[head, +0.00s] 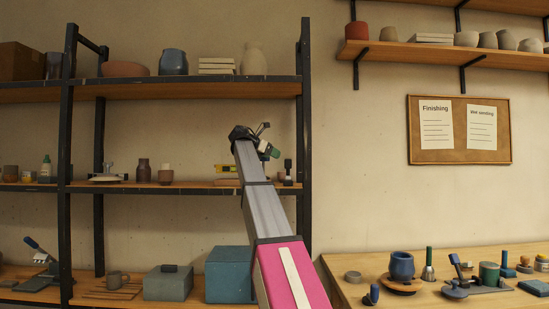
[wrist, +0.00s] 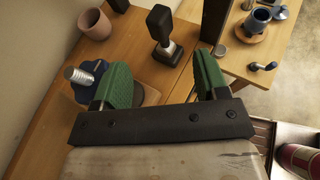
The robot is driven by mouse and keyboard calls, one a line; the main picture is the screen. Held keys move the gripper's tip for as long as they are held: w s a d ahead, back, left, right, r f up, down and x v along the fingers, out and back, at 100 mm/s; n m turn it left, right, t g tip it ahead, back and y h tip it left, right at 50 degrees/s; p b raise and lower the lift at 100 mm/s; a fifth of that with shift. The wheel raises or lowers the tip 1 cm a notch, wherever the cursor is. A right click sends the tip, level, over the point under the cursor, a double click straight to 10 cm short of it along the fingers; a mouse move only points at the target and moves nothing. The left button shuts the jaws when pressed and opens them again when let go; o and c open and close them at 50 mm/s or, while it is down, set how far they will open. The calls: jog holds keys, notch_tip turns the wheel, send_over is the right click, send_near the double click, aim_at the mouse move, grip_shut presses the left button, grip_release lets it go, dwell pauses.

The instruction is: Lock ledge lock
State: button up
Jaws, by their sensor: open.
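My gripper (head: 267,140) is raised in front of the middle shelf of the rack in the head view. In the wrist view my gripper (wrist: 162,62) has its two green-padded fingers wide apart, with nothing held between them. A dark upright handle (wrist: 159,20) with a pale metal collar and black base stands on the wooden ledge (wrist: 140,72), beyond the fingertips. A dark blue lobed knob (wrist: 82,92) with a threaded metal screw (wrist: 78,75) lies beside the left finger, partly hidden by it. I cannot tell which part is the lock.
A pinkish cup (wrist: 95,24) stands at the ledge's far left. The workbench (head: 345,291) at right holds a blue pot (head: 401,265) and several tools. A black rack post (head: 305,120) stands right of my gripper.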

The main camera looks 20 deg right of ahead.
jog(key=shift+s+f, duration=0.1)
jog(key=c, duration=0.8)
jog(key=shift+s+d+f+m, duration=0.1)
jog(key=shift+s+m, duration=0.05)
jog(key=shift+m, duration=0.25)
grip_shut()
jog(key=m+t+y, duration=0.4)
jog(key=m+t, duration=0.8)
jog(key=m, duration=1.4)
send_near(288, 164)
jog(key=x, duration=0.7)
jog(key=shift+w, duration=0.35)
